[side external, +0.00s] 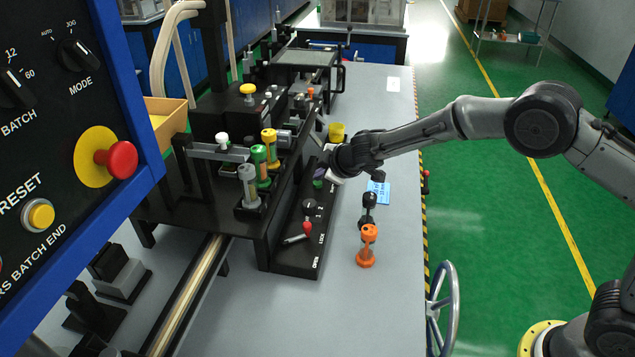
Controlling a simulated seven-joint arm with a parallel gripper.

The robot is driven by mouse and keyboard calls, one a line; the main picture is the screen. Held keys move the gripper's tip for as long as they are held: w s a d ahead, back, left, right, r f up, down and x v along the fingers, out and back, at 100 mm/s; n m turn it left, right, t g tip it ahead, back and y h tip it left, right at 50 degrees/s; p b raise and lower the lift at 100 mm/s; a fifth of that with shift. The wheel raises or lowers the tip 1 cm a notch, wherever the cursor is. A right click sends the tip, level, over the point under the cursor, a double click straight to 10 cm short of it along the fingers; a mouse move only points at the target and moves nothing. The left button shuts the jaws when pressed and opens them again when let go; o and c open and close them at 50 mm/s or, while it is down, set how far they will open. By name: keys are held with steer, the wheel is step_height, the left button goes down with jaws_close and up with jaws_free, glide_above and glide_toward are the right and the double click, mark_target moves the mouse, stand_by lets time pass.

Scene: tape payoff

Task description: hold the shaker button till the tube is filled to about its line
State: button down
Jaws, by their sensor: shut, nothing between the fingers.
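Upright tubes with grey (248,186), green (261,168) and yellow (270,148) parts stand in a row on the black machine to the left. Which tube is being filled, its line and its fill level cannot be made out.
An orange tube-like piece (366,246) and a black one (369,208) stand on the grey table (390,290). A red-knobbed lever (307,226) sits on the panel. The table's front is clear.

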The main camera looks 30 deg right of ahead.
steer(key=shift+f, duration=0.55)
stand_by(1.3)
stand_by(0.9)
steer(key=shift+r, duration=0.95)
step_height(320, 180, up, 5)
stand_by(0.5)
